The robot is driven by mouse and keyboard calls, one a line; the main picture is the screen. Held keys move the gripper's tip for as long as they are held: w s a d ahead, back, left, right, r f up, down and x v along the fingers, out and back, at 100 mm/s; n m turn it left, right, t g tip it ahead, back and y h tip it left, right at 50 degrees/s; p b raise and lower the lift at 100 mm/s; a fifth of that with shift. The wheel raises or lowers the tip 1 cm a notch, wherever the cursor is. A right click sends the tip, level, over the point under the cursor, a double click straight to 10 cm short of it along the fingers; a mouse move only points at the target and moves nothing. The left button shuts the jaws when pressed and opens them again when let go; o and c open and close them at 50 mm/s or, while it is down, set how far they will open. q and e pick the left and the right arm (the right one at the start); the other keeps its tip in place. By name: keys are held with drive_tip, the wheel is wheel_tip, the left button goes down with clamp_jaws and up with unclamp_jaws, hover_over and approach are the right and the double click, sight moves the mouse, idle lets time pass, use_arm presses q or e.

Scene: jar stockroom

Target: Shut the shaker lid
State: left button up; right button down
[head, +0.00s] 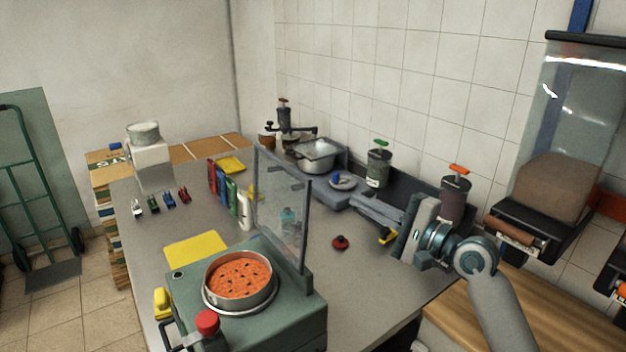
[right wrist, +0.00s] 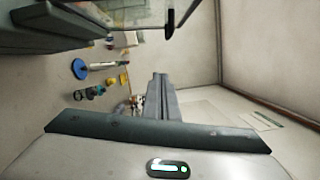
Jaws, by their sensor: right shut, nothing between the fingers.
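The shaker (head: 295,312) is a green box at the front of the bench, with a round metal pan (head: 240,279) of orange contents on top. Its clear, dark-framed lid (head: 281,205) stands raised, nearly upright, along the box's right side. What looks like the lid also shows at the top of the right wrist view (right wrist: 120,14). My right gripper (head: 357,202) is to the right of the lid, apart from it, over the back of the bench. Its fingers are together and empty, as the right wrist view also shows (right wrist: 158,88). My left gripper is out of view.
A red knob-like piece (head: 340,243) lies on the bench between lid and right gripper. A green-topped jar (head: 378,167), an orange-topped jar (head: 455,195) and a metal pot (head: 316,154) stand behind. Coloured upright packs (head: 220,186) stand left of the lid. Bare bench lies around the red piece.

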drive_tip(key=shift+r, duration=0.55)
drive_tip(key=shift+a, duration=0.1)
drive_tip(key=w+a+r+p, duration=0.1)
drive_tip(key=w+a+p, duration=0.3)
drive_tip(key=a, duration=0.6)
drive_tip(key=shift+w+a+r+p, duration=0.15)
drive_tip(key=shift+w+r+p, duration=0.25)
drive_tip(key=shift+p, duration=0.8)
